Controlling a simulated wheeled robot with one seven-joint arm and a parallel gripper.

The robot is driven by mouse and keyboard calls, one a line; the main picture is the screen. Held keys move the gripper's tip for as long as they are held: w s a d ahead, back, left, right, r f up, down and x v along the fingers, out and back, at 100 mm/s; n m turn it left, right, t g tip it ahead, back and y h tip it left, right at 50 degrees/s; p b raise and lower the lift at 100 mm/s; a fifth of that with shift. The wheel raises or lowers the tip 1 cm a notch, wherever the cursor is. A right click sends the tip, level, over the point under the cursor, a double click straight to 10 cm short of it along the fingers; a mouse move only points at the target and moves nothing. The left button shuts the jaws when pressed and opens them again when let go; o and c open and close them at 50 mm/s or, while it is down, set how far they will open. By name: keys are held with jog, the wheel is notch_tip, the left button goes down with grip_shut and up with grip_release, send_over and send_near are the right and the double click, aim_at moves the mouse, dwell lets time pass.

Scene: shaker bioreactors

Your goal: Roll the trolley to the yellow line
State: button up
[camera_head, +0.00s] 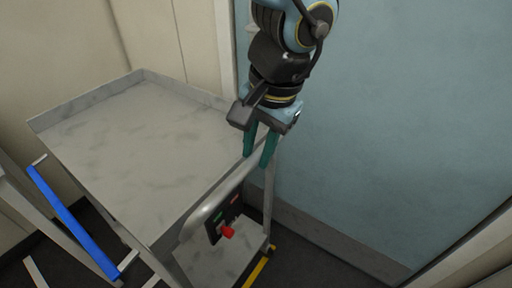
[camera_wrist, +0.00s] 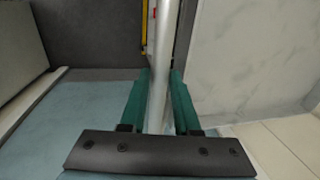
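The trolley (camera_head: 130,135) is a grey metal cart with a rimmed, empty top tray and a lower shelf (camera_head: 215,265). Its rounded silver handle (camera_head: 212,205) runs along the near right side and crosses the wrist view (camera_wrist: 161,60). My gripper (camera_head: 257,160) points down at the far end of the handle. Its two green fingers lie on either side of the bar and look closed against it, as the wrist view (camera_wrist: 160,80) also shows. Part of the yellow line (camera_head: 256,272) shows on the dark floor by the trolley's near right corner.
A black panel (camera_head: 226,216) with a red knob and green and red labels sits below the handle. A blue-edged frame (camera_head: 72,222) stands close at the left. A pale blue wall (camera_head: 390,120) is at the right; cream panels (camera_head: 165,35) are behind. Little dark floor (camera_head: 325,250) is clear.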

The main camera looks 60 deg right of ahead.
jog(key=o, duration=0.4)
jog(key=shift+r, duration=0.1)
jog(key=r, duration=0.3)
jog(key=s+r, duration=0.1)
jog(key=r, duration=0.3)
jog(key=s+r, duration=0.1)
jog(key=r, duration=0.2)
jog(key=shift+a+r+b, duration=0.1)
jog(key=shift+r+b, duration=0.1)
jog(key=shift+b, duration=0.2)
